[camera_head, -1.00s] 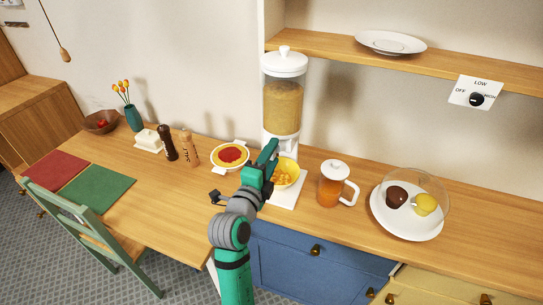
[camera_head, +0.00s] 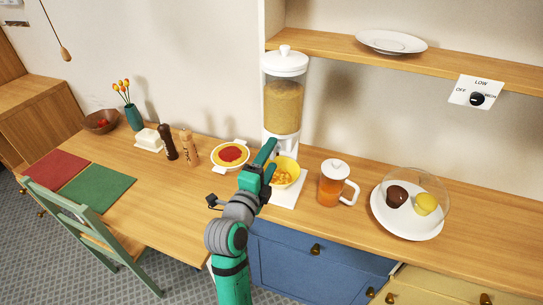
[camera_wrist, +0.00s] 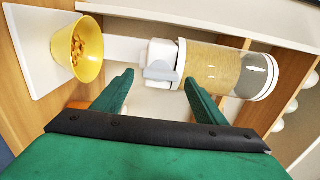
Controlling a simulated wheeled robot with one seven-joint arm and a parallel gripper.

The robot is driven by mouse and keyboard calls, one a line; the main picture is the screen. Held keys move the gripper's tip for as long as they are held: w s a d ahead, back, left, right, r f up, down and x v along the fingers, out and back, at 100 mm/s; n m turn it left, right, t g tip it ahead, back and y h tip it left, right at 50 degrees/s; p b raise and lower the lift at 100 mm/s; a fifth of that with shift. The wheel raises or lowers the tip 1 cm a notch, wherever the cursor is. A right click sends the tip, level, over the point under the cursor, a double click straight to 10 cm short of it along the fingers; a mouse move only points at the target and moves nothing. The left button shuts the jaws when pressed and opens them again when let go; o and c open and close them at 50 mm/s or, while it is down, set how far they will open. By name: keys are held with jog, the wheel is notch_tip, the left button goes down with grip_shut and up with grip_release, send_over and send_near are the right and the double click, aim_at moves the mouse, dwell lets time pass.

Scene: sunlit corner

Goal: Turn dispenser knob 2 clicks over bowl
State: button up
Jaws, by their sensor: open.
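The cereal dispenser (camera_head: 283,105) stands on the counter, with a white lid and a clear canister of tan cereal. In the wrist view its canister (camera_wrist: 213,68) lies sideways. A light grey knob (camera_wrist: 160,71) sits at the white neck below the canister. The yellow bowl (camera_head: 286,170) stands on the white base under the outlet. The bowl also shows in the wrist view (camera_wrist: 93,72) with orange-brown pieces in it. My gripper (camera_head: 269,158) is in front of the dispenser's neck. In the wrist view its green fingers (camera_wrist: 158,88) are spread apart, with the knob between and beyond them, seemingly untouched.
A glass jug (camera_head: 333,186) of orange liquid and a domed plate (camera_head: 405,222) stand right of the dispenser. A shelf (camera_head: 330,44) overhangs at the right.

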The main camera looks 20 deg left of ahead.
jog(key=s, duration=0.9)
jog(key=shift+s+a, duration=0.15)
jog(key=s+d+f+n+g+y, duration=0.1)
jog(key=s+d+f+n, duration=0.3)
jog(key=f, duration=0.3)
jog(key=s+d+f+n+y, duration=0.1)
jog(key=s+d+f+n, duration=0.25)
jog(key=f, duration=0.25)
jog(key=s+d+f+n+g+y, duration=0.1)
jog(key=s+d+f+n, duration=0.2)
jog(key=f+n, duration=0.3)
jog(key=s+d+f+n, duration=0.1)
jog(key=s+d, duration=0.2)
jog(key=s, duration=0.4)
jog(key=s+d+f+n+h, duration=0.1)
jog(key=s+d+n, duration=0.1)
jog(key=s, duration=0.5)
jog(key=s+d+f+n+h, duration=0.1)
jog(key=s+d+f, duration=0.1)
jog(key=s, duration=0.5)
jog(key=shift+s+d+n+g, duration=0.35)
jog(key=shift+d+g, duration=0.05)
jog(key=shift+d, duration=0.5)
jog(key=shift+s+d+r, duration=0.1)
jog(key=shift+s+r, duration=0.1)
jog(key=shift+s, duration=0.1)
jog(key=shift+c, duration=1.2)
jog(key=shift+s, duration=0.15)
jog(key=c, duration=0.7)
jog(key=shift+d, duration=0.1)
